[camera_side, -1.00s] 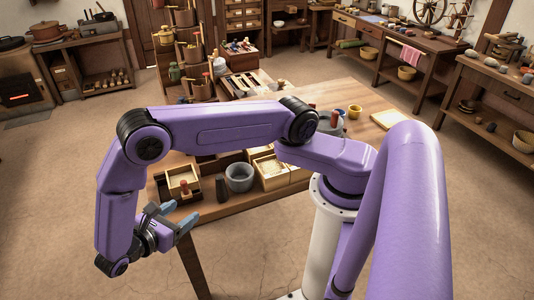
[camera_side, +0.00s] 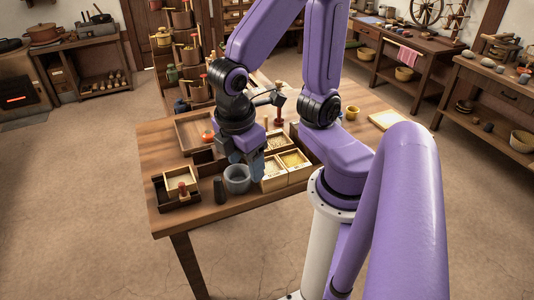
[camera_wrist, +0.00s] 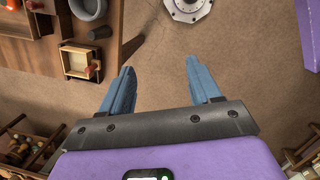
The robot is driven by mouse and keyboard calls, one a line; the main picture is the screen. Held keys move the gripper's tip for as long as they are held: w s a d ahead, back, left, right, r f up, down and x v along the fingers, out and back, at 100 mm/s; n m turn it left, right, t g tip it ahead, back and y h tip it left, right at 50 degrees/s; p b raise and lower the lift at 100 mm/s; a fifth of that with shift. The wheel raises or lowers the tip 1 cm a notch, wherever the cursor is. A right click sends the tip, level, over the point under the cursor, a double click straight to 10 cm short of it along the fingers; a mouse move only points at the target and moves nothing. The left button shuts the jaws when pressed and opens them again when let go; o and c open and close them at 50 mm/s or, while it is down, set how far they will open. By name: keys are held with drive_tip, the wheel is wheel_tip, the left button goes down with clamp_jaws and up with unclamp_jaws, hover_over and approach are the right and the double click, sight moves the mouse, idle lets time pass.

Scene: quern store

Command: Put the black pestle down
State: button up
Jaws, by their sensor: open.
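The black pestle (camera_side: 219,190) stands upright on the table, just left of the grey mortar (camera_side: 237,178). In the wrist view a small dark shape, probably the pestle (camera_wrist: 100,33), lies close to the grey mortar (camera_wrist: 88,8). My gripper (camera_side: 245,158) appears above and behind the mortar in the side view, partly hidden by its own hand. In the wrist view my gripper (camera_wrist: 163,82) has its fingers wide apart, with nothing between them and bare floor beyond. The wrist view places it past the table edge, which does not match the side view.
A wooden box with a red-knobbed piece (camera_side: 183,189) sits at the table's left corner. Light wooden trays of grain (camera_side: 272,180) stand right of the mortar. A larger brown tray (camera_side: 186,124) lies behind. The front table strip (camera_side: 265,198) is bare.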

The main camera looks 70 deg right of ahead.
drive_tip(key=shift+o, duration=0.4)
drive_tip(key=s, duration=0.1)
drive_tip(key=s+d+y, duration=0.1)
drive_tip(key=s+d+r+y, duration=0.1)
drive_tip(key=s, duration=0.1)
drive_tip(key=shift+d, duration=0.1)
drive_tip(key=shift+w+m, duration=0.1)
drive_tip(key=shift+m, duration=0.2)
drive_tip(key=m, duration=3.5)
hover_over(219, 189)
drive_tip(key=d, duration=0.1)
wheel_tip(219, 189, down, 11)
drive_tip(key=shift+w+f, duration=0.2)
drive_tip(key=shift+f, duration=3.9)
drive_tip(key=shift+w+f, duration=0.2)
drive_tip(key=shift+f, duration=3.9)
